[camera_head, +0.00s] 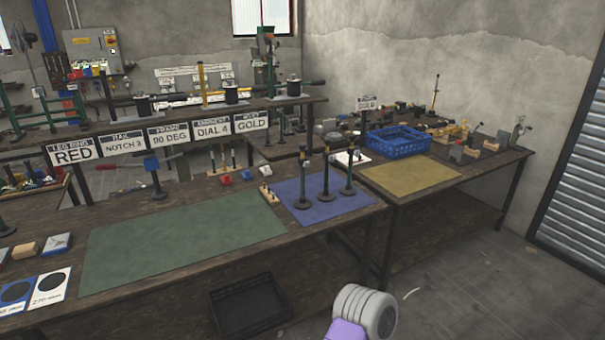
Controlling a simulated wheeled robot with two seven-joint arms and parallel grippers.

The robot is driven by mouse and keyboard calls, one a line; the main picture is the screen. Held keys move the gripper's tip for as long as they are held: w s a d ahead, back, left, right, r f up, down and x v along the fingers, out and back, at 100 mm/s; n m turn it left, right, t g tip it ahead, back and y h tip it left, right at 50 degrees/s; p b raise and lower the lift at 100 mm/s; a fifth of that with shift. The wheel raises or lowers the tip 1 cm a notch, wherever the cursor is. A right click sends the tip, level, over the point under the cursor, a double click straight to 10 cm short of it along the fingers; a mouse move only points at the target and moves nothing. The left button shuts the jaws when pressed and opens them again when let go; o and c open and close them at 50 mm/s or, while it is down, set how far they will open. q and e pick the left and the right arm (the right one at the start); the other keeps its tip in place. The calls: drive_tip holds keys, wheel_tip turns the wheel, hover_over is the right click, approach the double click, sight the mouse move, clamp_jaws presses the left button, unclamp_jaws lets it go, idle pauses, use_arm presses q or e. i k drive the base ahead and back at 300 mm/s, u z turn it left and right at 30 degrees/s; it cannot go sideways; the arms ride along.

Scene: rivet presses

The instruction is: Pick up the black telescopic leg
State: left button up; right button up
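Three dark upright legs with round bases stand on the blue mat (366,203): a left one (304,184), a middle one (326,178) and a right one (348,172). Another dark upright post on a round base (157,178) stands behind the green mat, below the sign row. I cannot tell which of these is the black telescopic leg. Neither gripper shows; only a grey and purple rounded part, likely of my own arm, is at the bottom edge, in front of the bench and apart from the legs.
The green mat (180,240) is bare. A tan mat (410,174) and a blue crate (398,141) lie on the right bench. A raised shelf with signs (212,128) runs behind. A dark crate (248,305) sits below the bench.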

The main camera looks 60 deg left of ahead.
sight(324, 195)
drive_tip(key=u, duration=1)
drive_tip(key=i, duration=1.15)
drive_tip(key=u, duration=1.2)
